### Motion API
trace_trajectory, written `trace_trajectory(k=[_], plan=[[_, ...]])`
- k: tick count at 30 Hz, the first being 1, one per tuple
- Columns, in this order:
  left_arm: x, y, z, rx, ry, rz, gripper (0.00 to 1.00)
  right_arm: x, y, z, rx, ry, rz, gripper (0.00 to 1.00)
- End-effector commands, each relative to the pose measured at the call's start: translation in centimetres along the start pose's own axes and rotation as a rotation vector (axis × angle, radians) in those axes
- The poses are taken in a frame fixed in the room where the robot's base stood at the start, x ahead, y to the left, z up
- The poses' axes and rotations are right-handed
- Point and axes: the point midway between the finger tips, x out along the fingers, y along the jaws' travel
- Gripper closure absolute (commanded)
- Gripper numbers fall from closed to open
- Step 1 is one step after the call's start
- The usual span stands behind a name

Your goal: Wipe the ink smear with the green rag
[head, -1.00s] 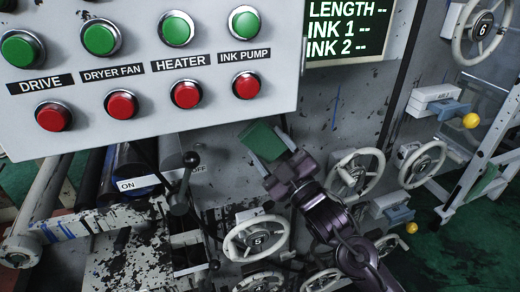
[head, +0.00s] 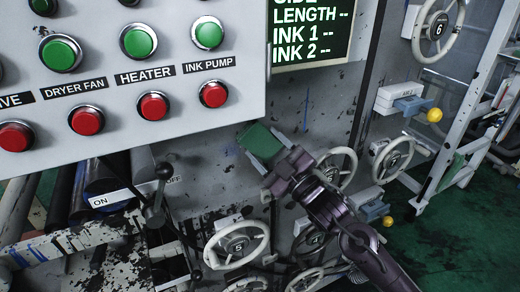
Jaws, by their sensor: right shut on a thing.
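The green rag (head: 261,143) is a flat dark green piece in the middle of the head view, just below the panel's lower right corner. My right gripper (head: 283,165) is shut on it, with the arm reaching in from the lower right. The rag is in front of the grey machine wall; I cannot tell whether it touches it. Dark ink splatters and small blue streaks (head: 306,108) mark the wall. I cannot tell which mark is the task's smear; part of the wall is hidden behind the rag and gripper. My left gripper is out of view.
A button panel (head: 120,100) with green and red buttons juts out at upper left. A lever (head: 160,185) stands below it. Handwheels (head: 238,243) crowd the wall around my right arm. A white ladder-like frame (head: 475,100) stands at right over a green floor (head: 450,245).

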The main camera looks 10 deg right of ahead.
Motion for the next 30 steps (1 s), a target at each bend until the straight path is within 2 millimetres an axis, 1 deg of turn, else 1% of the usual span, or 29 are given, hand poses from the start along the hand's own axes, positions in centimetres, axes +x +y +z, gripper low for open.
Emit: trace_trajectory(k=[1,7,14,19,30], plan=[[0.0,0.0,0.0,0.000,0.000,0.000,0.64,-0.2,0.5,0.4,-0.003,-0.003,0.002,0.59],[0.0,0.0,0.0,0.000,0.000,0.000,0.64,-0.7,1.8,1.4,-0.003,-0.003,0.001,0.59],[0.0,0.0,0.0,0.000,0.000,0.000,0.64,-0.5,2.0,1.6,-0.001,0.000,0.001,0.59],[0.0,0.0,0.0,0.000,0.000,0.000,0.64,-0.3,1.5,1.2,0.001,0.001,0.000,0.59],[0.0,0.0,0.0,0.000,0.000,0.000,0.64,0.3,-0.9,-0.8,0.001,0.001,-0.001,0.59]])
